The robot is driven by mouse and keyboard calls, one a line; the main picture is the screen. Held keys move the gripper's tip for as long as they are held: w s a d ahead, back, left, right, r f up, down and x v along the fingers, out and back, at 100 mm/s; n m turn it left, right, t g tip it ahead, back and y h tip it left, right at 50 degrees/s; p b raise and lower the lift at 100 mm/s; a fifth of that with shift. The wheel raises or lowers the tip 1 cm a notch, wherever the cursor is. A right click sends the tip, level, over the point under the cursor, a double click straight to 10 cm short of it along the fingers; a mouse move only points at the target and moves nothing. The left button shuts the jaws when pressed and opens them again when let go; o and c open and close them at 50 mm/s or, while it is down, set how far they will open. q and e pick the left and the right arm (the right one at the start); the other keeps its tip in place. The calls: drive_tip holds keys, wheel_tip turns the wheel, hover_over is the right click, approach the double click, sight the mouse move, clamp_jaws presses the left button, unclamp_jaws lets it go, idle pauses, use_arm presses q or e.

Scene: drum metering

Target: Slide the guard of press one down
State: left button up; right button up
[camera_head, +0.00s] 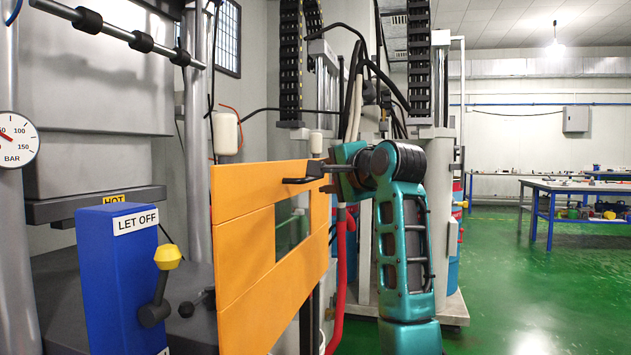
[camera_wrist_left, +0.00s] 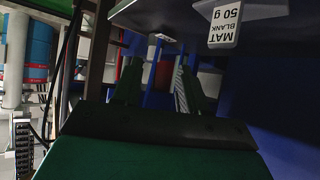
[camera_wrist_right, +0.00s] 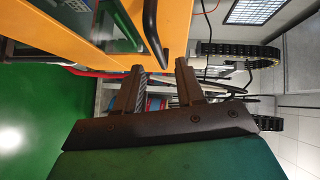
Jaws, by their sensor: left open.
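The orange guard (camera_head: 255,225) with a small window stands upright in front of the press, in the middle of the head view. It also fills the top left of the right wrist view (camera_wrist_right: 60,22), where a dark bar handle (camera_wrist_right: 151,25) sticks out from it. My right gripper (camera_head: 306,174) is at the guard's upper right part. In the right wrist view its fingers (camera_wrist_right: 160,68) are apart, with the handle's near end close to the gap; I cannot tell whether they touch. My left gripper (camera_wrist_left: 158,72) is open and empty, and out of the head view.
A blue box (camera_head: 120,275) marked LET OFF carries a yellow-knobbed lever (camera_head: 160,285) left of the guard. A pressure gauge (camera_head: 14,140) is at far left. A label (camera_wrist_left: 226,22) reading MAT BLANK 50 g shows near my left gripper. Green floor (camera_head: 530,290) is clear at right.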

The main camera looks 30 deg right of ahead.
drive_tip(key=shift+w+d+f, duration=0.1)
drive_tip(key=shift+w+f, duration=0.1)
drive_tip(key=shift+w, duration=1)
drive_tip(key=shift+w+d+f, duration=0.1)
drive_tip(key=shift+w+f, duration=0.05)
drive_tip(key=shift+w, duration=1.05)
clamp_jaws()
